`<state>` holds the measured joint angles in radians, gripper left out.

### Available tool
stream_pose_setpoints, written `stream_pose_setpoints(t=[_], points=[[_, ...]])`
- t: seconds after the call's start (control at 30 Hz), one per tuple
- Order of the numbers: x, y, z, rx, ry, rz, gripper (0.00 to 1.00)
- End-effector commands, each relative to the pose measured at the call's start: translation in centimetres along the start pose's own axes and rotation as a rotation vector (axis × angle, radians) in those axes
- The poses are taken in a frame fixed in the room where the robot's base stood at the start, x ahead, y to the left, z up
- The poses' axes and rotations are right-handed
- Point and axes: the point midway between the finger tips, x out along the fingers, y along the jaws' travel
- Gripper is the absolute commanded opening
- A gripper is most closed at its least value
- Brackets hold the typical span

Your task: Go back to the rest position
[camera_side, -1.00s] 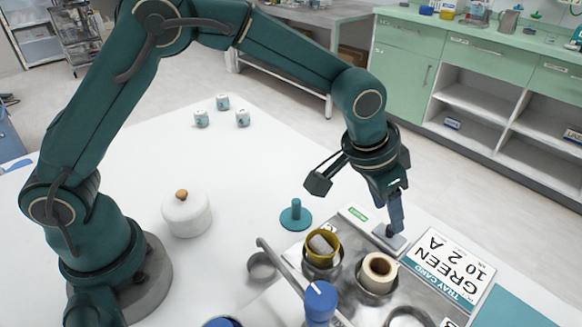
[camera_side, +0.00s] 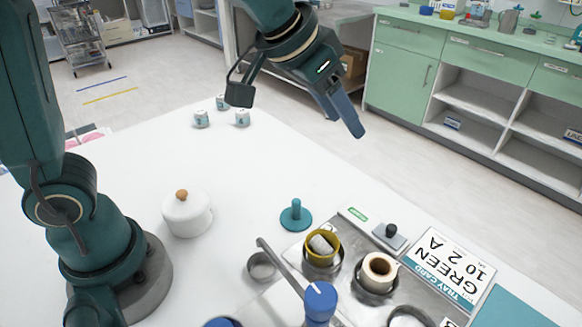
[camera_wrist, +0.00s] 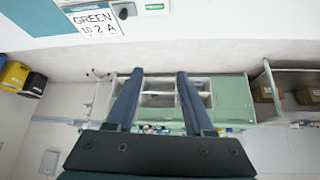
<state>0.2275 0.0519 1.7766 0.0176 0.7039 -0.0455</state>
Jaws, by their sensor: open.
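My gripper (camera_side: 343,117) is raised high above the far edge of the white table in the side view, tilted down to the right. In the wrist view my gripper (camera_wrist: 158,88) shows its two fingers apart with nothing between them. A grey plate with a black knob (camera_side: 390,233) sits at the tray's far edge, apart from my gripper.
A metal tray (camera_side: 352,284) holds a yellow ring-like cup (camera_side: 321,247) and a tape roll (camera_side: 378,270). A tray card (camera_side: 447,268) lies beside it. Green cabinets (camera_side: 480,75) are behind.

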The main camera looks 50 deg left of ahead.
Motion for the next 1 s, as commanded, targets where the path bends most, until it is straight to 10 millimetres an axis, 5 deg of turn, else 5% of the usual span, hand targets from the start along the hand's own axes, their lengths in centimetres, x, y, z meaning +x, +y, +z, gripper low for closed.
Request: stream_pose_setpoints(t=[0.2,0.4,0.7,1.0], points=[[-5.5,-3.1,4.0,-0.080,0.040,-0.058,0.53],[-8.0,-4.5,9.8,-0.139,0.030,-0.103,0.53],[-7.4,-4.2,17.1,-0.166,-0.095,-0.112,0.53],[-7.3,-4.1,17.6,-0.161,-0.118,-0.109,0.53]])
